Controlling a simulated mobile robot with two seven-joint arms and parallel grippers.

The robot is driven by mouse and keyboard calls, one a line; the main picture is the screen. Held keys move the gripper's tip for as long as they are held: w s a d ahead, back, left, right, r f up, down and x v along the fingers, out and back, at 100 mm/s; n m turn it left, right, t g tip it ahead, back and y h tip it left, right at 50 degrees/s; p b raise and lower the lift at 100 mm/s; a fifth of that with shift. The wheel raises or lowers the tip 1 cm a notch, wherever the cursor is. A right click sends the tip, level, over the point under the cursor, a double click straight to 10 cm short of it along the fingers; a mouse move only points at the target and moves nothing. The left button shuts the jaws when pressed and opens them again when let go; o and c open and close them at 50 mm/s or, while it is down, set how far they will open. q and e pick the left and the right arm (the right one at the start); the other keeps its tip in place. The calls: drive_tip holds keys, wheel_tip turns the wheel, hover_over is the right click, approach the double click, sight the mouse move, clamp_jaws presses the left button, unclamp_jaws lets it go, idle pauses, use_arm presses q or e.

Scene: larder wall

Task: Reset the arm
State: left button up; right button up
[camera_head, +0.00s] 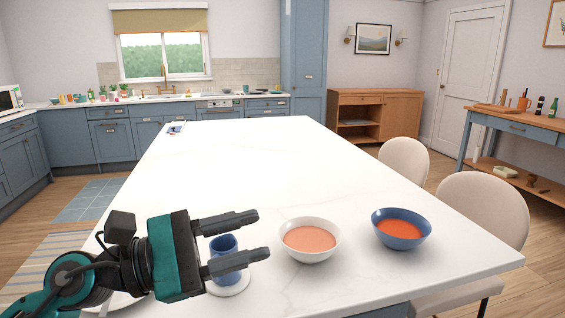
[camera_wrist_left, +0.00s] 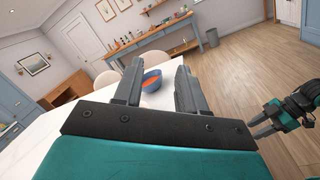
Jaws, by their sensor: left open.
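My left gripper (camera_head: 263,234) reaches in from the left over the near part of the white island, its jaws apart with nothing between them. Behind its fingers stands a blue cup (camera_head: 224,244) on a white saucer (camera_head: 232,290), partly hidden by the lower finger. In the left wrist view the two fingers of my left gripper (camera_wrist_left: 158,68) are spread, and a blue bowl shows beyond the gap. My right gripper (camera_wrist_left: 258,124) shows small at the right of that view, over the floor; its jaw opening is unclear. It is out of the head view.
A white bowl (camera_head: 309,254) of pale orange soup stands just right of my left gripper. A blue bowl (camera_head: 401,241) of red-orange soup stands further right. Two cream chairs (camera_head: 484,207) line the right side. The island's middle (camera_head: 260,165) is clear.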

use_arm(q)
drive_tip(key=w+a+r+n+t+y, duration=0.1)
drive_tip(key=a+n+t+y, duration=0.15)
drive_tip(key=n+t, duration=0.55)
drive_tip(key=w+a+r+n+t+y, duration=0.1)
drive_tip(key=w+a+r+n+t, duration=0.2)
drive_tip(key=n, duration=0.9)
drive_tip(key=s+a+f+n+y, duration=0.1)
drive_tip(key=a+f+n+y, duration=0.4)
drive_tip(key=f+n+y, duration=0.5)
drive_tip(key=a+f+n+y, duration=0.5)
drive_tip(key=n, duration=0.8)
drive_tip(key=s+f+n+g, duration=1.3)
drive_tip(key=s+f, duration=0.7)
drive_tip(key=s, duration=0.1)
drive_tip(key=w+d+f+t+h, duration=0.2)
drive_tip(key=w+d+f+t, duration=0.1)
drive_tip(key=w+f+t, duration=0.3)
drive_tip(key=shift+w+f+m+t, duration=0.4)
drive_tip(key=shift+w+f, duration=0.3)
drive_tip(key=shift+f, duration=0.7)
